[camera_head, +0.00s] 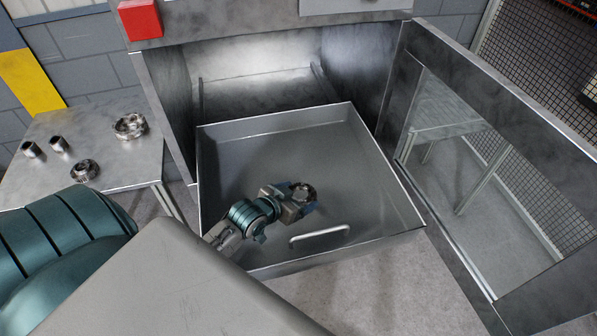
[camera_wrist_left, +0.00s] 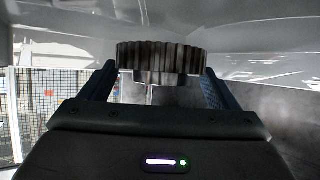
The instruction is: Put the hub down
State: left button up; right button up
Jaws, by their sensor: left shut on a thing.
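A small dark metal hub (camera_head: 304,191) is held at the tip of my left gripper (camera_head: 296,199). In the left wrist view the hub (camera_wrist_left: 160,57) shows as a toothed ring between the two blue fingers. My left gripper (camera_wrist_left: 157,88) is shut on it. The gripper and hub are over the pulled-out metal tray (camera_head: 240,160), towards its front, near the handle. I cannot tell whether the hub touches the tray floor. My right gripper is not in view.
The tray extends from an open metal cabinet (camera_head: 362,85); its windowed door (camera_head: 550,120) stands open at the right. A side table (camera_head: 105,157) at the left holds two small cylinders (camera_head: 45,147) and two ring-like parts (camera_head: 130,126). The tray looks otherwise empty.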

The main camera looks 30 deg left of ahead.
pick_arm(q)
jog(key=shift+w+f, duration=0.45)
jog(key=shift+f, duration=0.4)
notch_tip(320, 180, down, 3)
jog(key=shift+p, duration=0.55)
jog(key=shift+f, duration=0.2)
jog(key=o, duration=1)
jog(key=shift+f, duration=0.1)
jog(key=o, duration=0.3)
jog(key=shift+s, duration=0.1)
jog(key=shift+s+r, duration=0.2)
jog(key=b+v, duration=0.1)
jog(key=v, duration=0.9)
jog(key=shift+s+r+b, duration=0.1)
jog(key=shift+r+b, duration=0.05)
jog(key=shift+b, duration=0.25)
jog(key=shift+s+r, duration=0.3)
jog(key=shift+s, duration=0.15)
jog(key=shift+s+r, duration=0.1)
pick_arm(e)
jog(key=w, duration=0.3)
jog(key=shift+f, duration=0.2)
